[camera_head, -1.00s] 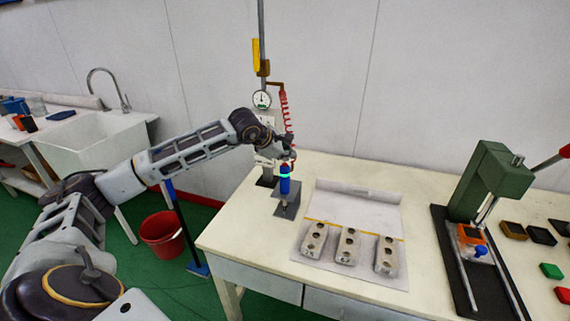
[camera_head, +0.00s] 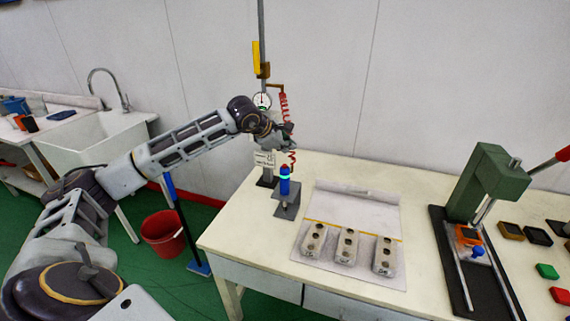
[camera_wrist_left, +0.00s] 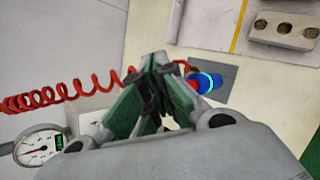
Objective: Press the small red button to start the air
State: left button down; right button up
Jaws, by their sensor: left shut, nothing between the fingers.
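My left gripper (camera_head: 288,138) is shut and empty, above and behind the blue dispenser (camera_head: 284,182) and apart from it. In the left wrist view its fingers (camera_wrist_left: 158,62) are together, pointing away from the camera. The dispenser has a glowing cyan-green ring and stands on a small grey stand (camera_head: 287,211); it also shows in the wrist view (camera_wrist_left: 207,84). A round pressure gauge (camera_wrist_left: 40,146) and a red coiled air hose (camera_wrist_left: 72,92) are left of the fingers there. A white labelled box (camera_head: 264,159) sits below the gripper.
Three grey moulds (camera_head: 347,246) lie on a white sheet (camera_head: 362,201) on the table (camera_head: 233,228). A green press (camera_head: 488,183) stands at the right beside small coloured blocks (camera_head: 547,271). A sink (camera_head: 95,140) and red bucket (camera_head: 162,233) are left.

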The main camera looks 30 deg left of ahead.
pick_arm(q)
jog(key=shift+r+p, duration=0.35)
jog(key=shift+r, duration=0.65)
